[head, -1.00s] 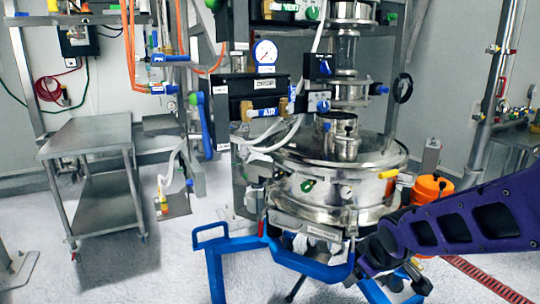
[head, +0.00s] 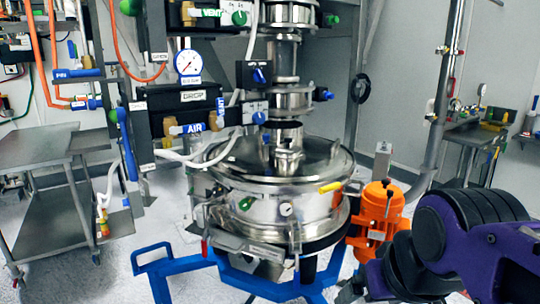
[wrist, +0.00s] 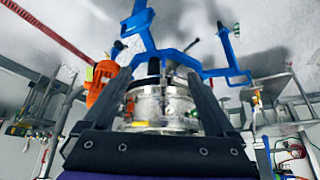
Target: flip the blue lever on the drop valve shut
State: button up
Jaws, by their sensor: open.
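A black box labelled DROP (head: 193,96) stands in the upper left half of the head view. A long blue lever (head: 127,145) hangs almost straight down at its left side, near a green knob and small white tags. I cannot tell for certain that this is the drop valve's lever.
The round steel sifter (head: 270,205) stands in the middle on a blue frame (head: 175,268). An orange motor (head: 377,222) is at its right. A steel cart (head: 40,150) is at the left. White hoses cross below the box. Open floor lies at lower left.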

aim_at(117, 115)
jog(key=k+j, duration=0.1)
jog(key=j, duration=0.65)
jog(key=k+j, duration=0.15)
jog(key=j, duration=0.25)
jog(key=j+z, duration=0.1)
jog(key=j, duration=0.7)
jog(key=i+j, duration=0.1)
jog(key=j, duration=0.3)
jog(key=i+j, duration=0.1)
jog(key=j, duration=0.75)
jog(key=i+j+z, duration=0.1)
jog(key=j, duration=0.3)
jog(key=i+j, duration=0.15)
jog(key=j, duration=0.15)
jog(key=i+j, duration=0.15)
jog(key=j, duration=0.15)
jog(key=i+j, duration=0.1)
jog(key=j, duration=0.2)
jog(key=i+j, duration=0.15)
jog(key=j, duration=0.2)
